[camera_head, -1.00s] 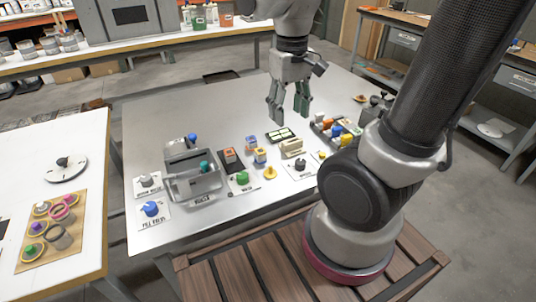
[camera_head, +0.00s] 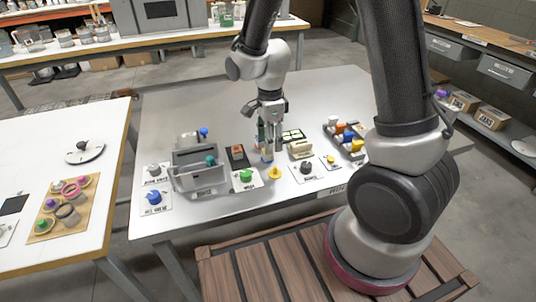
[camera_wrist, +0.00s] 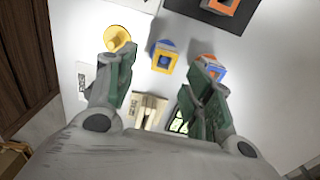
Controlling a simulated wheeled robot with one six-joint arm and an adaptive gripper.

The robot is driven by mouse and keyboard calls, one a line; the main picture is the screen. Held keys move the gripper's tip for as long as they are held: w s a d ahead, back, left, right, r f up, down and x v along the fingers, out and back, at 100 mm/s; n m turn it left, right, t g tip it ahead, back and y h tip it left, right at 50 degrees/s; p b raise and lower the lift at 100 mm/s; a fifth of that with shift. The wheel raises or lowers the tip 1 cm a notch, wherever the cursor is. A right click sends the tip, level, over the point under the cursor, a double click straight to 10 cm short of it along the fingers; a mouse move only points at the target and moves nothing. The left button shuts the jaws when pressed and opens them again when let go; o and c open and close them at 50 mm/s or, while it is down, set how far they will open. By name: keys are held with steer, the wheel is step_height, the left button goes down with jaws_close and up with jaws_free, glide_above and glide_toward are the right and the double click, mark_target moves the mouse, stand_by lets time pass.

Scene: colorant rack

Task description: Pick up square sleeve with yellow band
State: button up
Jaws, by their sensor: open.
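The square sleeve with yellow band (camera_wrist: 164,58) shows in the wrist view as a small blue-and-yellow block standing on the table. It lies between my two fingers in the picture, apart from both. In the head view the sleeve (camera_head: 267,158) is partly hidden by my fingers. My gripper (camera_wrist: 165,66) is open and empty, pointing down over the sleeve; it also shows in the head view (camera_head: 269,143). A similar sleeve with an orange band (camera_wrist: 211,64) is right beside my right finger in the wrist view, partly covered by it. I cannot tell whether they touch.
A yellow knob (camera_wrist: 117,39) stands near my left fingertip. A beige block (camera_head: 300,148) and a dark tray with pale squares (camera_head: 292,135) are close by. A grey bin (camera_head: 198,170) stands to the left, a tray of coloured parts (camera_head: 345,138) to the right.

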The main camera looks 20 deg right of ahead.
steer(key=f, duration=0.5)
steer(key=shift+w, duration=0.2)
steer(key=c, duration=0.9)
steer(key=shift+o, duration=0.2)
steer(key=shift+r, duration=0.1)
